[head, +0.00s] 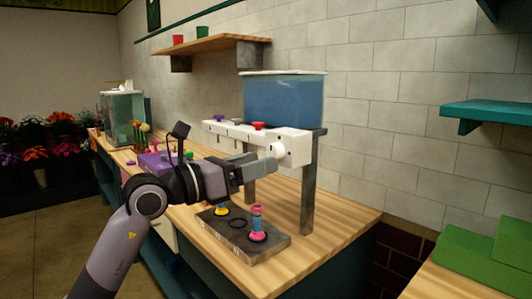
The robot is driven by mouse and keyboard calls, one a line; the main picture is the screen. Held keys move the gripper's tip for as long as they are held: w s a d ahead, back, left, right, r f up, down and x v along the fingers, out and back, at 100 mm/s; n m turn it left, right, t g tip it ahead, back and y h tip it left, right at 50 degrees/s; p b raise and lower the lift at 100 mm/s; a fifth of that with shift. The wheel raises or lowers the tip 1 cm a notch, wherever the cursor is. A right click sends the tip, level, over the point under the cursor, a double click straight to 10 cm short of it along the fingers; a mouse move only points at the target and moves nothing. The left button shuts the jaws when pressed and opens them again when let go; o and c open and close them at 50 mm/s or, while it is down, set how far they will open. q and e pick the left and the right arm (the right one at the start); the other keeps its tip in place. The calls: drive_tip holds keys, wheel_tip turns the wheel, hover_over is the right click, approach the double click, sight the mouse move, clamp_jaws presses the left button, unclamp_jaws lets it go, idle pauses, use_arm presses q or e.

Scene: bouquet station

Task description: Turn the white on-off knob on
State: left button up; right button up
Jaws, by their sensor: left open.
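The white on-off knob (279,150) sits on the near end of a white dispenser bar (294,148). It is small in the head view, and which way it is turned cannot be told. My left gripper (266,163) reaches in from the left, with its fingers open at the knob's lower left. The fingertips overlap the knob's edge in the picture; whether they touch it or sit around it cannot be told. My right gripper is out of view.
A blue water tank (284,100) stands above the bar on grey posts. Below is a dark tray (272,249) with colored pieces, on a wooden counter (335,232). A purple box (157,164) lies behind my arm. A teal shelf (490,110) is at right.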

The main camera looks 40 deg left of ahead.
sight(271, 151)
use_arm(q)
drive_tip(key=w+a+y, duration=0.1)
drive_tip(key=w+a+y+p, duration=0.1)
drive_tip(key=w, duration=0.1)
drive_tip(key=w+a+y+p, duration=0.1)
drive_tip(key=w, duration=0.1)
drive_tip(key=shift+w+a+r+n+g, duration=0.2)
drive_tip(key=shift+r+n+g, duration=0.1)
drive_tip(key=shift+w+d+f+p, duration=0.15)
drive_tip(key=shift+w+p, duration=0.3)
drive_tip(key=shift+w, duration=0.35)
drive_tip(key=c, duration=1)
